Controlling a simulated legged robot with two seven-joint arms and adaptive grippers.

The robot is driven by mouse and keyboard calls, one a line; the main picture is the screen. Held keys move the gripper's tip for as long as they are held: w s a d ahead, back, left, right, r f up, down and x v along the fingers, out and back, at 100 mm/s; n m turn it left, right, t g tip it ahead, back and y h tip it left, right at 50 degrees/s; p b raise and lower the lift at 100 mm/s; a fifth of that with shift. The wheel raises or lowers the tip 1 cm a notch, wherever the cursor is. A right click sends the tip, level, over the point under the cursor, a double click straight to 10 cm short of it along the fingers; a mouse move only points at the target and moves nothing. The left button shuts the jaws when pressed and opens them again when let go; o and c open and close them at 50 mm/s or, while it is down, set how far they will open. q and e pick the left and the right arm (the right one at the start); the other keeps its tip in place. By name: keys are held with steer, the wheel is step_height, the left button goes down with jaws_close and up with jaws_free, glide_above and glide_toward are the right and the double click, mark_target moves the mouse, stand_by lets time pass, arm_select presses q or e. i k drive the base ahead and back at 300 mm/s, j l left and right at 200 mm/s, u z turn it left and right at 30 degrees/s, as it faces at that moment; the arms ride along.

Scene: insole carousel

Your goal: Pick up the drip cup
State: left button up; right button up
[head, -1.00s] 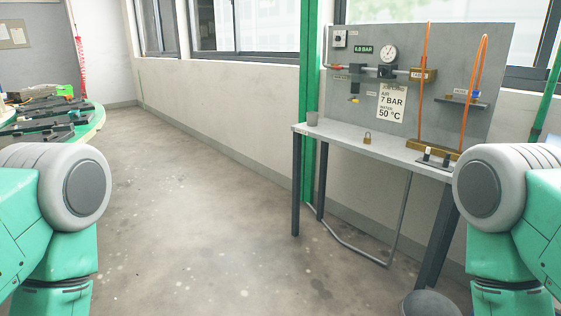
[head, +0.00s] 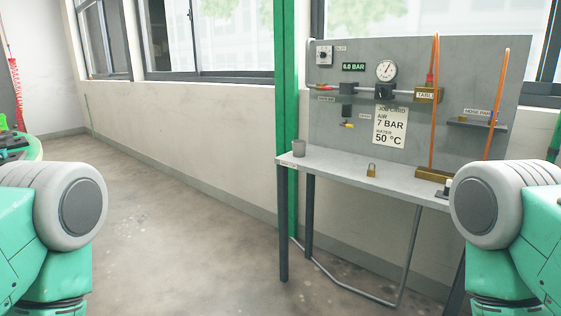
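A small grey cup (head: 299,148), which looks like the drip cup, stands upright at the left end of the grey workbench (head: 335,172). A label is on the bench edge just below it. My two arms show only as green and white links at the left and right edges of the head view. Neither gripper is in view, and nothing of mine touches the cup.
A brass padlock (head: 371,171) lies right of the cup. Behind stands a grey panel (head: 450,70) with a gauge (head: 386,70), valves, orange hoses and a job card (head: 390,126). A green post (head: 287,100) rises beside the bench. Open floor (head: 190,235) lies ahead.

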mark_target(299, 146)
steer(key=i+j+z, duration=0.35)
steer(key=j, duration=0.3)
steer(key=i+j+z, duration=0.1)
steer(key=z, duration=0.35)
steer(key=i+j+z, duration=0.2)
steer(key=z, duration=0.25)
steer(key=i, duration=0.05)
